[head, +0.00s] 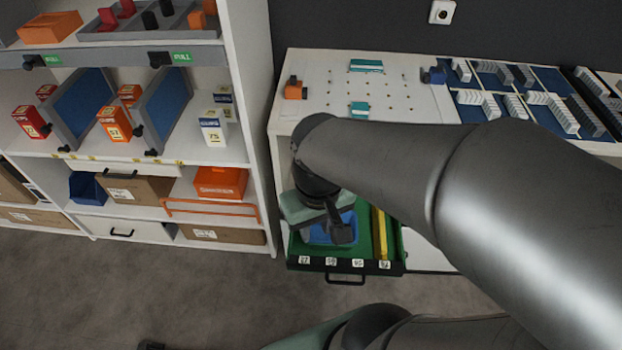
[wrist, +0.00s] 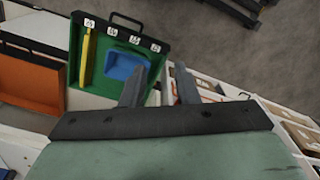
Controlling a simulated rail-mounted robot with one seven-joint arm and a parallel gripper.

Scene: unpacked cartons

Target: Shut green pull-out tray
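The green pull-out tray (head: 366,230) is open, sticking out from the white workbench in the head view. Its dark front has several number labels and a black handle (head: 345,279). A blue bin (head: 319,236) and a yellow bar (head: 380,232) lie in it. My gripper (head: 338,228) is over the tray, hiding part of the blue bin. In the wrist view the green tray (wrist: 97,76) is at upper left, its handle (wrist: 126,20) at the top. My gripper (wrist: 160,80) is open and empty, its fingers apart near the tray's side.
The workbench top (head: 310,68) carries small teal and orange parts and blue trays of grey blocks. A white shelf (head: 250,110) with boxes and bins stands to the left. An orange compartment (wrist: 30,80) shows in the wrist view. The floor before the tray is mostly clear.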

